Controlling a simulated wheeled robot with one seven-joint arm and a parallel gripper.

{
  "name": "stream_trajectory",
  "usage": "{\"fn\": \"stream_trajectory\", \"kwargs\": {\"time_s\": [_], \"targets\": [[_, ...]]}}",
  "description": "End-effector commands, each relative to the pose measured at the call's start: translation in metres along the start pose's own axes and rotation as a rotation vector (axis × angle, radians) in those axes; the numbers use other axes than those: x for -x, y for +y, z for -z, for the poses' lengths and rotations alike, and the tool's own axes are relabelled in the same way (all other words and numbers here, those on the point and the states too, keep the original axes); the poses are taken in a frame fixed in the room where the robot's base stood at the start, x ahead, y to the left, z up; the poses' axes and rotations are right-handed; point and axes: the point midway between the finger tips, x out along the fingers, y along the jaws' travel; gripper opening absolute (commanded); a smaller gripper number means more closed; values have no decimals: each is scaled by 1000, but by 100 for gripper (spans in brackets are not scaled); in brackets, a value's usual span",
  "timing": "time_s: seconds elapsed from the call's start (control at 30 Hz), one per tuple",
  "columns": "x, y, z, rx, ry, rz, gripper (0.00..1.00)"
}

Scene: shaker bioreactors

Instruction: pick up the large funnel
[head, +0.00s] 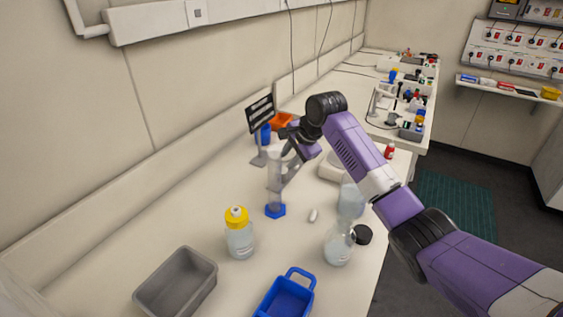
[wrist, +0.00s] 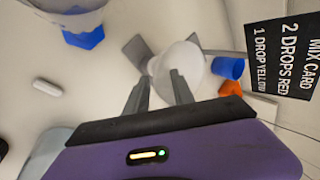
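A pale, translucent funnel-like piece (wrist: 182,66) shows in the wrist view just beyond my fingertips, with its wide part to the right. I take it for the large funnel. My gripper (wrist: 161,76) is open, its two grey fingers apart and pointing at the near part of this piece. Whether they touch it I cannot tell.
A black mix card (head: 260,114) on a stand, a blue cup (head: 263,134) and an orange container (head: 282,121) stand behind. A yellow-capped bottle (head: 239,238), grey tray (head: 176,285), blue basket (head: 285,299) and clear flask (head: 338,247) stand in front. A white capsule (head: 313,215) lies between.

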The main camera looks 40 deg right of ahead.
Motion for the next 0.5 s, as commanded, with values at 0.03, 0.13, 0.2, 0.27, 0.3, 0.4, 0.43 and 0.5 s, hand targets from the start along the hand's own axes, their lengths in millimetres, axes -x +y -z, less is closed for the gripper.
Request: {"fn": "stream_trajectory", "kwargs": {"time_s": [0.03,0.13,0.2,0.27,0.3,0.4,0.43,0.5], "targets": [[0,0,0,0,0,0,30],[0,0,0,0,0,0,26],[0,0,0,0,0,1,12],[0,0,0,0,0,0,0],[0,0,0,0,0,0,0],[0,0,0,0,0,0,0],[0,0,0,0,0,0,0],[0,0,0,-1,0,-1,0]]}}
